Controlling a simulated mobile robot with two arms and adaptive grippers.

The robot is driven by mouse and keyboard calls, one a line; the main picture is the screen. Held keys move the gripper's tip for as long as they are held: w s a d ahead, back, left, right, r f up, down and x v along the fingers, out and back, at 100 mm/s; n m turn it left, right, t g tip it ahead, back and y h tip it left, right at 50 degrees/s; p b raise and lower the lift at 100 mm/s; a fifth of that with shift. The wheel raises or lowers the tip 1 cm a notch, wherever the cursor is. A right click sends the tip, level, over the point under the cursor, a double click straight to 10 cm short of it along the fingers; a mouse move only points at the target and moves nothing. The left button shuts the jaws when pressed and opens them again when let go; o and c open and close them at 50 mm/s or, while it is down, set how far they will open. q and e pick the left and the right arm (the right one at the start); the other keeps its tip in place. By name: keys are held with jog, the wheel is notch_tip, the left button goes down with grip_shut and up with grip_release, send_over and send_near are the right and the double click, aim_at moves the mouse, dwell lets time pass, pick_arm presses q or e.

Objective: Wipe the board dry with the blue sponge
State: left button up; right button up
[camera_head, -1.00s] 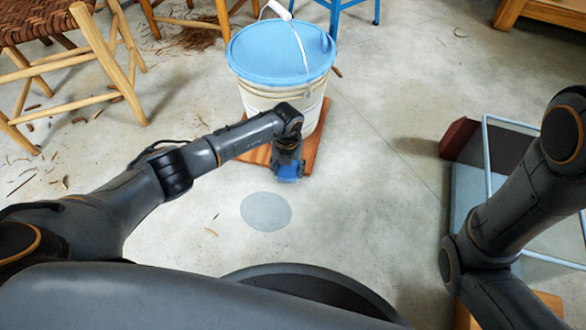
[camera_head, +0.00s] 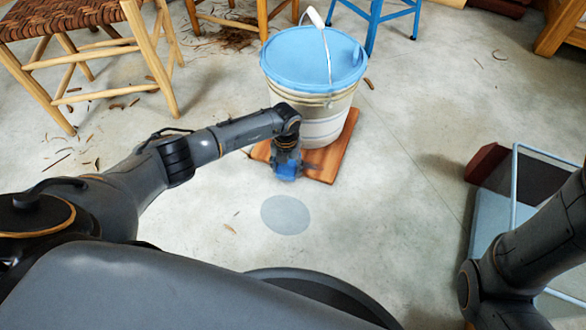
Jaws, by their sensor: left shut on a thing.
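The reddish-brown wooden board (camera_head: 340,152) lies on the floor under a white bucket (camera_head: 322,122) with a blue lid. My left gripper (camera_head: 287,172) points down at the front left part of the board and is shut on the blue sponge (camera_head: 287,168). The sponge is at the board's front left edge; I cannot tell whether it touches the wood. The bucket hides the back of the board, and my arm hides part of its left side. My right gripper is out of view; only part of my right arm shows at the right.
A grey round patch (camera_head: 286,214) lies on the floor in front of the board. A glass-sided tank (camera_head: 497,205) with a pale frame stands at the right. A woven-seat chair (camera_head: 95,50) stands at the left, a blue stool (camera_head: 385,15) behind the bucket. Bark strips litter the floor.

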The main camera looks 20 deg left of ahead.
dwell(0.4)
pick_arm(q)
jog(key=shift+d, duration=2.35)
jog(key=shift+w+d, duration=0.15)
jog(key=shift+d, duration=2.45)
jog(key=shift+a, duration=0.1)
jog(key=shift+a+p, duration=0.65)
jog(key=shift+a, duration=1.65)
jog(key=shift+s+a+p, duration=0.2)
jog(key=shift+a+p, duration=0.1)
jog(key=shift+a, duration=2.35)
jog(key=shift+d, duration=0.1)
